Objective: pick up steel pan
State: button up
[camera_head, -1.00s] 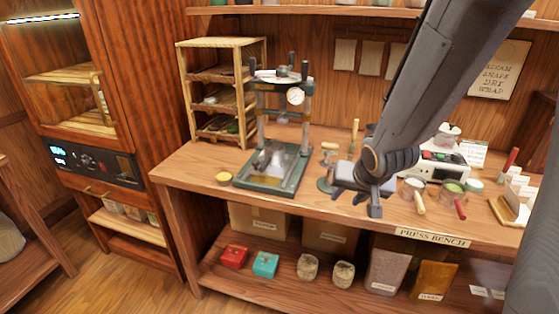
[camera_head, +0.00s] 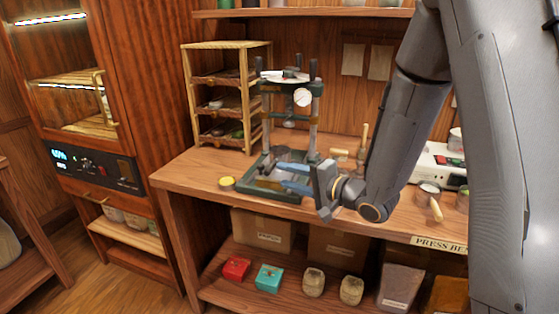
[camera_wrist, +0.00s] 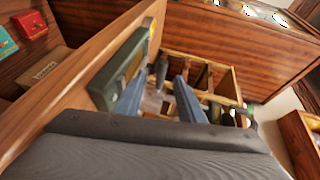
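A shiny grey metal piece, which looks like the steel pan (camera_head: 268,176), lies on the green base of the press (camera_head: 250,187). My gripper partly hides it, so its full outline is unclear. My gripper (camera_head: 284,176) is at the front right of the press, its two bluish fingers apart and pointing left over the base. In the wrist view my gripper (camera_wrist: 158,85) is open, and a greyish blurred surface, possibly the pan (camera_wrist: 152,103), shows between the fingers. I cannot tell whether the fingers touch it.
The press columns (camera_head: 314,115) rise close beside my fingers. A wooden rack (camera_head: 250,95) stands behind on the left. A cup with a pale handle (camera_head: 428,189) and a white scale (camera_head: 442,160) are to the right.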

jog(key=x, duration=0.5)
jog(key=shift+r+p, duration=0.15)
jog(key=shift+p, duration=0.25)
grip_shut()
